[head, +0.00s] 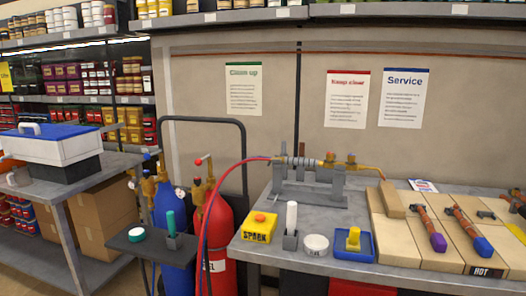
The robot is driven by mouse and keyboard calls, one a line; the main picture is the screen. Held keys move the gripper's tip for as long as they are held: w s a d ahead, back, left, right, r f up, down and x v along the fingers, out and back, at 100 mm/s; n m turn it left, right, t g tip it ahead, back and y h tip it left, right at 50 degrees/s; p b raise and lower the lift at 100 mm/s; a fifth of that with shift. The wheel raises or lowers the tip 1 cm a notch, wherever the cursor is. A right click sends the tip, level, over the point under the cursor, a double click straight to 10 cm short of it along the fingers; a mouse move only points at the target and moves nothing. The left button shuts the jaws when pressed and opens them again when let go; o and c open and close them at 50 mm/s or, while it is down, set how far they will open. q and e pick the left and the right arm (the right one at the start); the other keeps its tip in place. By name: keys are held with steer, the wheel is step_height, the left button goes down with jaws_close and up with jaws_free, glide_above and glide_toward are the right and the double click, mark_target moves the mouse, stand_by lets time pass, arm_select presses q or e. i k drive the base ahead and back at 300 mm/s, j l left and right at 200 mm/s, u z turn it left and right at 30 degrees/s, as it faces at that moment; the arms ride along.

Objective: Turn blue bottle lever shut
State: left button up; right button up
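A blue gas bottle (168,208) stands upright beside a red bottle (217,225) in a dark hand cart. A brass valve (150,187) sits at its top left, with a small blue tip (146,156) above it that looks like its lever. The lever's exact angle is too small to tell. The red bottle has its own brass valve (198,190) with a red lever tip (199,161). The blue bottle's lower part is partly hidden by a small dark shelf. Neither of my grippers shows in the head view.
The cart's tall handle (204,119) rises behind the bottles. A red hose (229,181) arches to the workbench (340,211) at right, which holds a yellow SPARK box (259,227). A dark shelf (148,245) with a green-lidded jar (137,234) juts out before the blue bottle.

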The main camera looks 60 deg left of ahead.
mark_target(147, 156)
steer(key=u, duration=2.55)
steer(key=i+j+z, duration=0.1)
steer(key=i, duration=0.3)
steer(key=i+j+z, duration=0.15)
steer(key=i, duration=0.25)
steer(key=i+j+z, duration=0.1)
steer(key=i+j, duration=0.15)
steer(key=i, duration=0.1)
